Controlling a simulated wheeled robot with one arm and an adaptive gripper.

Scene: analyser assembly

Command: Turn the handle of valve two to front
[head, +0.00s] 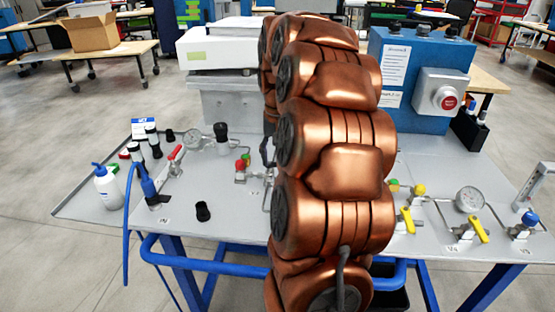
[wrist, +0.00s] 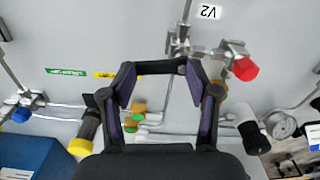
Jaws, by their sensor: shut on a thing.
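Valve two (wrist: 180,45) shows in the wrist view as metal fittings below an upside-down V2 label (wrist: 208,12). A red knob (wrist: 245,68) sits on the fitting to its right. My gripper (wrist: 159,72) is over the panel just below these fittings in the picture. Its fingers stand apart, and a dark bar (wrist: 158,67) spans between the tips. My gripper is shut on this bar, which seems to be the handle of valve two. In the head view my copper arm hides valve two and the gripper.
The grey panel table (head: 240,215) carries yellow-handled valves (head: 480,230) and a gauge (head: 468,199) at right. A red-handled valve (head: 175,153), a white bottle (head: 107,186) and black caps stand at left. A blue box (head: 415,75) with a red button (head: 449,103) stands behind.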

